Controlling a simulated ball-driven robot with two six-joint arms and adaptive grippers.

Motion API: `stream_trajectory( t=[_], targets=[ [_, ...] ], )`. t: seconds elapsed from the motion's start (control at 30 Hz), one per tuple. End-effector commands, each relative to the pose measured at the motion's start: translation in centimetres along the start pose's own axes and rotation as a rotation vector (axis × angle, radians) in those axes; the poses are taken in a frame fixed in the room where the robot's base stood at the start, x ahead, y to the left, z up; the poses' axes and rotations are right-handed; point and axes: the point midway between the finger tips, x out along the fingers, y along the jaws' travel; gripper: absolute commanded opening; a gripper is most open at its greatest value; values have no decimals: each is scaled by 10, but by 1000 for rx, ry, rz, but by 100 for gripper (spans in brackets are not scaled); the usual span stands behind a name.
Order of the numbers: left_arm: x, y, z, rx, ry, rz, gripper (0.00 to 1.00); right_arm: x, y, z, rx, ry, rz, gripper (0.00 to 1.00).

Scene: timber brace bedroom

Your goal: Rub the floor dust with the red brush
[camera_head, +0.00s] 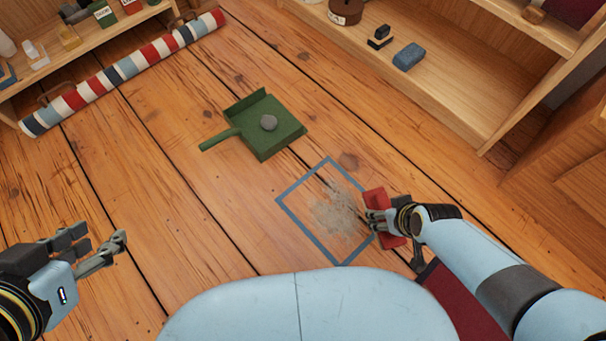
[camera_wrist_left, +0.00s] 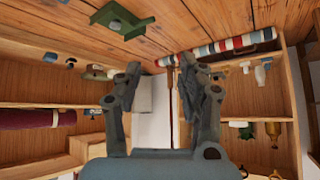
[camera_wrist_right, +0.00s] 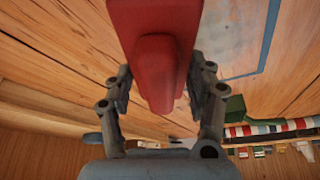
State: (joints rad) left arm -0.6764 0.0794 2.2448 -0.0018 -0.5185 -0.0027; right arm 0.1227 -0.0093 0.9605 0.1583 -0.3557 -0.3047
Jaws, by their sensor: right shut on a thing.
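The grey floor dust (camera_head: 336,213) lies as a patch inside a blue square outline (camera_head: 301,229) on the wooden floor. The red brush (camera_head: 378,203) is at the right corner of the outline, beside the dust. My right gripper (camera_head: 378,217) is shut on the brush; in the right wrist view the red brush (camera_wrist_right: 155,60) sits between the fingers (camera_wrist_right: 160,95). Whether the brush touches the floor I cannot tell. My left gripper (camera_head: 118,245) is open and empty at the lower left, away from the dust; its spread fingers show in the left wrist view (camera_wrist_left: 160,85).
A striped roll (camera_head: 125,70) lies along the left shelf. A right shelf (camera_head: 455,95) holds a blue block (camera_head: 408,56). The floor between is clear.

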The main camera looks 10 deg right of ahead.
Motion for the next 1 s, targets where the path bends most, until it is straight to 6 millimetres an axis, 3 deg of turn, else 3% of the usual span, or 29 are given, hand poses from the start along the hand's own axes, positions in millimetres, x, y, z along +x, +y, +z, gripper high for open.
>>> stream_trajectory(
  t=[0.07,0.53,1.0],
  targets=[
    [-10,-1,-13,-1,-59,2,40,-11,1,-8,0,5,1,26],
    [-42,-2,-21,-3,-286,16,40,-27,1,-14,3,1,2,26],
    [-48,-2,-20,-2,-321,19,40,-28,1,-14,4,-1,1,26]
  ],
)
